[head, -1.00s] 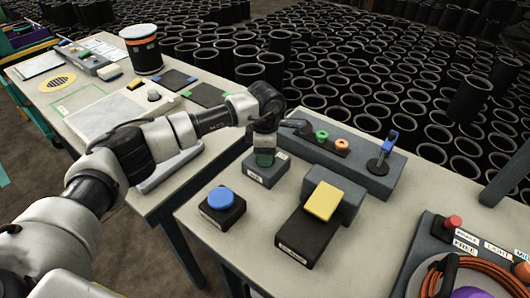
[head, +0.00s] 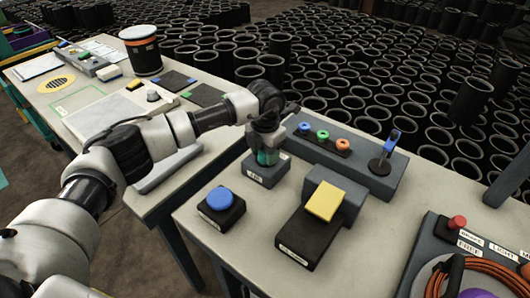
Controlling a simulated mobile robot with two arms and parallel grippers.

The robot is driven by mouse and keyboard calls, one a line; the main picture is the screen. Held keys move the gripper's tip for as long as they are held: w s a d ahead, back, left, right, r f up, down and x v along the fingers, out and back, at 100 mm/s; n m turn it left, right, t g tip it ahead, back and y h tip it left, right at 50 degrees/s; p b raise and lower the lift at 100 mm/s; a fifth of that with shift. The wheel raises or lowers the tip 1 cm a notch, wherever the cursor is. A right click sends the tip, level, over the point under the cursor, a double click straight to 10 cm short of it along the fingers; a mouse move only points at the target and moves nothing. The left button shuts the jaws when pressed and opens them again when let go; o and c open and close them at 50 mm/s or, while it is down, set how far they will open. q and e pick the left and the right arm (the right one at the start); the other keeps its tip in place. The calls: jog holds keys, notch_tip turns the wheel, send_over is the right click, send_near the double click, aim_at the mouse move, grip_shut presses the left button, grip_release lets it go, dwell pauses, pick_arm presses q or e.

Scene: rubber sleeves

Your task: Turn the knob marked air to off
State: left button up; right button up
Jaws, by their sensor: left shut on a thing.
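The air knob (head: 267,158) is a teal-green piece on top of a grey box (head: 265,176), whose front label seems to read AIR. My left gripper (head: 265,152) points down from above and is shut on this knob. The fingers cover much of the knob, so I cannot tell which setting it points to. My right gripper is not in view.
Behind the box, a grey panel (head: 350,165) carries blue, green and orange buttons and a blue-handled lever (head: 386,150). In front are a blue push button (head: 220,198) and a yellow pedal (head: 325,200). A red-knobbed box (head: 457,223) and orange cable are at right.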

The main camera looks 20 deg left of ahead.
pick_arm(q)
jog(key=shift+r+n, duration=0.1)
jog(key=shift+n, duration=0.4)
jog(key=o, duration=0.9)
notch_tip(320, 180, up, 11)
jog(key=shift+f+b, duration=0.15)
jog(key=shift+b, duration=0.4)
jog(key=shift+f, duration=0.1)
